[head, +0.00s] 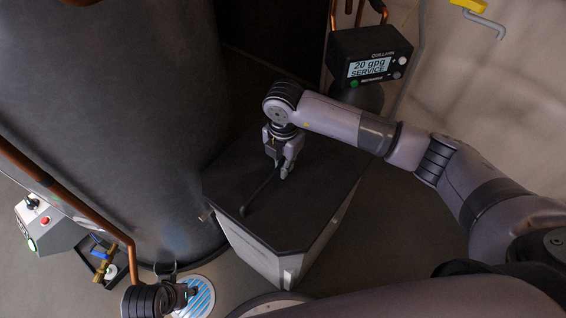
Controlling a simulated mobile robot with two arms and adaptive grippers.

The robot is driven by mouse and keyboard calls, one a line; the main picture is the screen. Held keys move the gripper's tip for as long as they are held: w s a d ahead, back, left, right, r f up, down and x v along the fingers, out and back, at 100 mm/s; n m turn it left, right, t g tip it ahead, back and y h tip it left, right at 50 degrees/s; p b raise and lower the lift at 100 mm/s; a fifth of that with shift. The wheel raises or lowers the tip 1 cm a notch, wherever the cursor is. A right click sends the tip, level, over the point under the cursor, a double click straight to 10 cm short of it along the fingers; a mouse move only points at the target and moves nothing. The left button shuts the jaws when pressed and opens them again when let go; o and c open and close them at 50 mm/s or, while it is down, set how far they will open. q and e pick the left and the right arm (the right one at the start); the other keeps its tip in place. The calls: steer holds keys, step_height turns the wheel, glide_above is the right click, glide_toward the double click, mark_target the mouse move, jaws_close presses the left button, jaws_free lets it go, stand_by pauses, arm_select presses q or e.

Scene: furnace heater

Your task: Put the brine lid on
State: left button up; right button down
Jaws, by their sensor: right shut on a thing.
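The dark brine lid (310,205) is a flat black cover with a bar-like handle (262,192) across its top. It lies over the light grey brine tank (262,256) in the middle of the head view. I cannot tell whether it is fully seated on the rim. My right gripper (281,170) points down over the lid and is shut on the far end of the handle. My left gripper (190,293) shows small and dark at the bottom left, beside a blue-and-white striped round thing (200,299); its jaws are unclear.
A large dark grey cylinder (110,110) stands close on the left. A control head with a lit display (370,68) stands behind the tank. Copper pipe (70,203), a grey box with buttons (42,225) and a black tray with a brass valve (101,262) lie at lower left.

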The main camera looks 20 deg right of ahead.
steer(key=shift+f, duration=0.15)
steer(key=c, duration=1.6)
jaws_free()
arm_select(q)
steer(key=shift+s+r, duration=0.1)
steer(key=shift+r, duration=0.25)
arm_select(e)
steer(key=shift+r, duration=0.35)
step_height(320, 180, up, 11)
steer(key=shift+s+r, duration=0.1)
steer(key=shift+r, duration=0.05)
steer(key=shift+s, duration=0.1)
